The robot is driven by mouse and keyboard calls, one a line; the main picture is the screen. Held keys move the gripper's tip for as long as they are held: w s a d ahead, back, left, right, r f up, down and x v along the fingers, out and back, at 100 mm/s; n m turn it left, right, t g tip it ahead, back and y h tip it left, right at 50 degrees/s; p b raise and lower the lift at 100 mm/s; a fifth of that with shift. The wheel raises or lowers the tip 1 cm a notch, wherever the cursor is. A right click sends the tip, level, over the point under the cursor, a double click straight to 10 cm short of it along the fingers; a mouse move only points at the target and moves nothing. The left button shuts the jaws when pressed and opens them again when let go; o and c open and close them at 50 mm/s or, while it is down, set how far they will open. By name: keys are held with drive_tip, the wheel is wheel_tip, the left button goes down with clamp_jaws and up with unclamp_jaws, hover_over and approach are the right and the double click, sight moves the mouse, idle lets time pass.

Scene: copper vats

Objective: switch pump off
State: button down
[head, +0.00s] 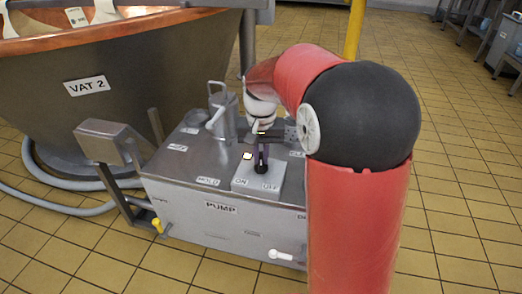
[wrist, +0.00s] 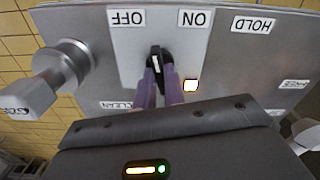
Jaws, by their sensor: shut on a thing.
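The pump cabinet (head: 215,222) is a grey metal box marked PUMP. On its top, a light plate carries a black switch knob (head: 261,167), with ON and OFF labels in front of it. My gripper (head: 261,150) comes down from behind. In the wrist view, the purple fingers of my gripper (wrist: 161,82) are shut on the switch knob (wrist: 157,60). Its white mark runs roughly up the picture, between the OFF label (wrist: 126,17) and the ON label (wrist: 196,18). A small square lamp (wrist: 190,85) beside the knob glows yellowish white. The fingers hide part of the knob.
A copper vat (head: 130,75) marked VAT 2 stands at the left, with grey hoses (head: 60,182) on the tiled floor. A metal pipe fitting (wrist: 68,65) rises beside the switch plate.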

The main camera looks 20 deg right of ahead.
sight(261, 158)
drive_tip(key=shift+n+p, duration=0.45)
drive_tip(key=shift+n, duration=1.05)
drive_tip(key=c, duration=1.5)
unclamp_jaws()
drive_tip(key=shift+r+p, duration=0.55)
drive_tip(key=shift+r, duration=3.35)
